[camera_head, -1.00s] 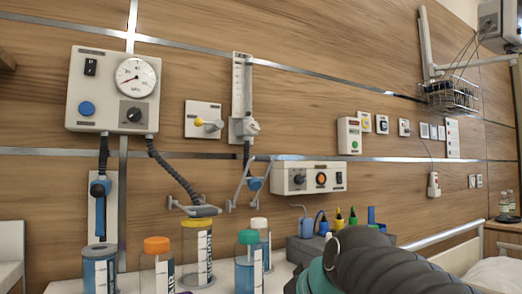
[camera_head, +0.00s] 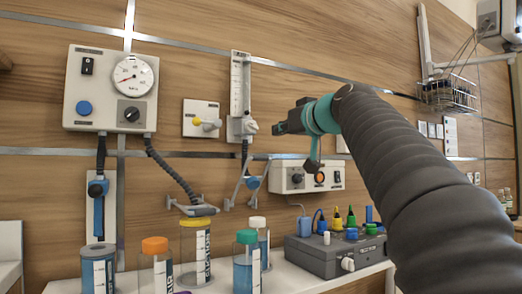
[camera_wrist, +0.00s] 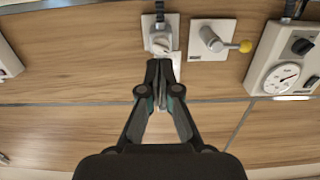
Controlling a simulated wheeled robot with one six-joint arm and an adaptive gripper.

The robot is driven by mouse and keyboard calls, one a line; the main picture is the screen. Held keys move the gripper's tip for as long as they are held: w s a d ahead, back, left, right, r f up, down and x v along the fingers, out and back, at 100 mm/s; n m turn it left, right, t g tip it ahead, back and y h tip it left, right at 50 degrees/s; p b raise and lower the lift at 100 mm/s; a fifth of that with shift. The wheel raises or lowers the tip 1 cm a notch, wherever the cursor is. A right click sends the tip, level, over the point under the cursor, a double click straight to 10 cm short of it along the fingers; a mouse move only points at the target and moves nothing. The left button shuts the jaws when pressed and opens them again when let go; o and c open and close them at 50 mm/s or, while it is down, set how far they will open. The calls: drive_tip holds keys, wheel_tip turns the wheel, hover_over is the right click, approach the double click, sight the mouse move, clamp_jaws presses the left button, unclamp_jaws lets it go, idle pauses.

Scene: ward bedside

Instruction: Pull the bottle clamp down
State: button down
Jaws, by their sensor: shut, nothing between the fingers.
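My gripper (camera_head: 284,122) is raised in front of the wall, just right of the flowmeter (camera_head: 241,95) in the head view. Its fingers are shut and empty. In the wrist view the closed fingertips (camera_wrist: 160,68) point toward the flowmeter's white knob (camera_wrist: 160,43); contact cannot be told. A folding bracket with a blue part (camera_head: 252,183) hangs below the flowmeter. A second grey bracket (camera_head: 195,208) sits over a yellow-capped jar (camera_head: 195,250). Which bracket is the bottle clamp, I cannot tell. My gripper touches neither.
A gauge panel (camera_head: 110,88) and yellow-knobbed outlet (camera_head: 201,118) are left on the wall. A control box (camera_head: 300,177) lies below my gripper. Several capped bottles and a grey unit (camera_head: 335,255) stand on the white counter. Wall space above my gripper is clear.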

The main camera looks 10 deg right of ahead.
drive_tip(key=p, duration=0.3)
hover_over(262, 156)
drive_tip(key=shift+w+a+f, duration=0.1)
drive_tip(key=shift+w+f, duration=0.05)
drive_tip(key=f, duration=0.1)
drive_tip(key=f+b, duration=0.1)
drive_tip(key=shift+s+f+b, duration=0.2)
drive_tip(key=shift+f+b, duration=0.1)
drive_tip(key=shift+s+f+b, duration=0.25)
drive_tip(key=shift+f+b, duration=0.05)
drive_tip(key=shift+f, duration=0.4)
